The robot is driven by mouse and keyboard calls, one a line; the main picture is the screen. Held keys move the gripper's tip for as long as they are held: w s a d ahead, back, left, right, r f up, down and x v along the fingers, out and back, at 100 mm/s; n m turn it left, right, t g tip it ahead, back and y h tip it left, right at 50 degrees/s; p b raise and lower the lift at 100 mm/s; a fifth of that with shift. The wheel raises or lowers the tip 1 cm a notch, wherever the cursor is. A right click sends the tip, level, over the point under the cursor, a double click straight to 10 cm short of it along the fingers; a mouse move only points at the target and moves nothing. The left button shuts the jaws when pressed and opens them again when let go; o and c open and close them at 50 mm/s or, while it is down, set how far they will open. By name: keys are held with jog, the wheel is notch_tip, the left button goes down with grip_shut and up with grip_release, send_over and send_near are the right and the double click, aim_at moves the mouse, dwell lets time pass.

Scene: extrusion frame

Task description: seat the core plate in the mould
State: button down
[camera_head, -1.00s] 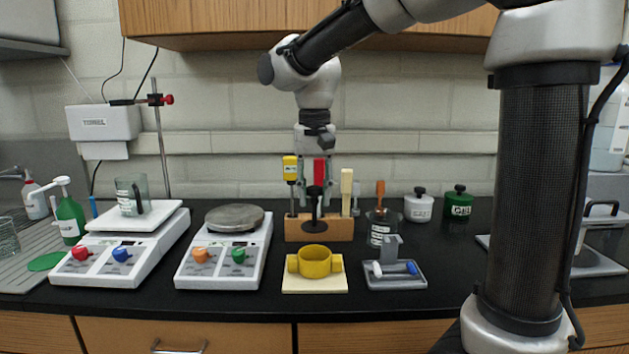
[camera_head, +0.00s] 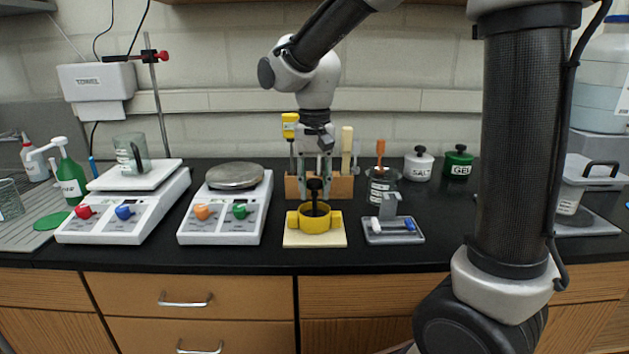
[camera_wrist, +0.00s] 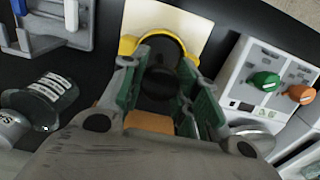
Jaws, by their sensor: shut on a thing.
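The core plate (camera_head: 314,208) is black with an upright knobbed handle. My gripper (camera_head: 316,178) is shut on that handle from above. The mould (camera_head: 316,226) is a yellow ring with a lug on each side, on a cream board (camera_head: 291,241). The plate's lower part is at the ring's opening, its lower edge hidden by the front wall. In the wrist view, the green-padded fingers (camera_wrist: 158,84) flank the black knob, and the yellow rim (camera_wrist: 128,45) shows around part of the dark disc (camera_wrist: 165,48). I cannot tell whether the plate rests in the mould.
A wooden tool rack (camera_head: 343,187) stands close behind the mould. A grey tray (camera_head: 392,235) with small parts is to the right, and a hotplate (camera_head: 226,211) to the left. A glass beaker (camera_head: 381,188) stands behind the tray. The bench strip before the mould is clear.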

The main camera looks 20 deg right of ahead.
jog(key=c, duration=1)
grip_release()
notch_tip(320, 180, up, 7)
